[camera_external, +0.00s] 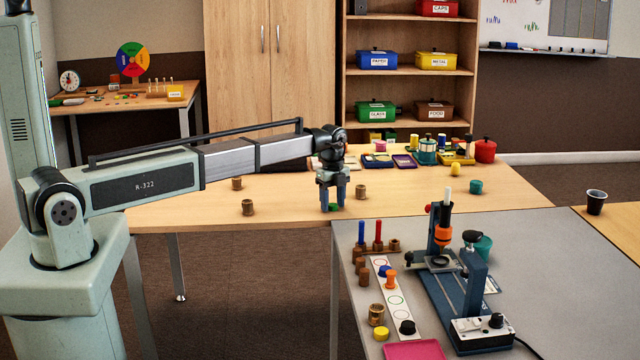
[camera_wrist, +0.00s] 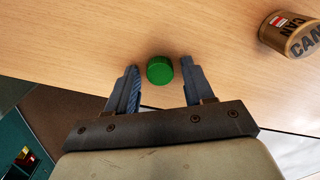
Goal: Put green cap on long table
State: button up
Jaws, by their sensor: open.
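The green cap (camera_wrist: 160,70) lies on the wooden long table, between and just beyond my open fingertips in the wrist view. In the external view the green cap (camera_external: 334,208) shows as a small green patch below my gripper, near the table's front edge. The long table (camera_external: 420,215) is light wood. My gripper (camera_external: 333,203) points down over the cap, and its open fingers also show in the wrist view (camera_wrist: 160,80). The wrist view shows space between the cap and each finger. I cannot tell the exact height of the fingertips above the tabletop.
A grey table (camera_external: 540,260) with a blue press (camera_external: 450,280) and small caps adjoins in front. The table's front edge is close.

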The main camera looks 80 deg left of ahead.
aim_at(332, 204)
notch_tip(332, 204, up, 12)
jog(key=shift+r, duration=0.15)
dwell(0.6)
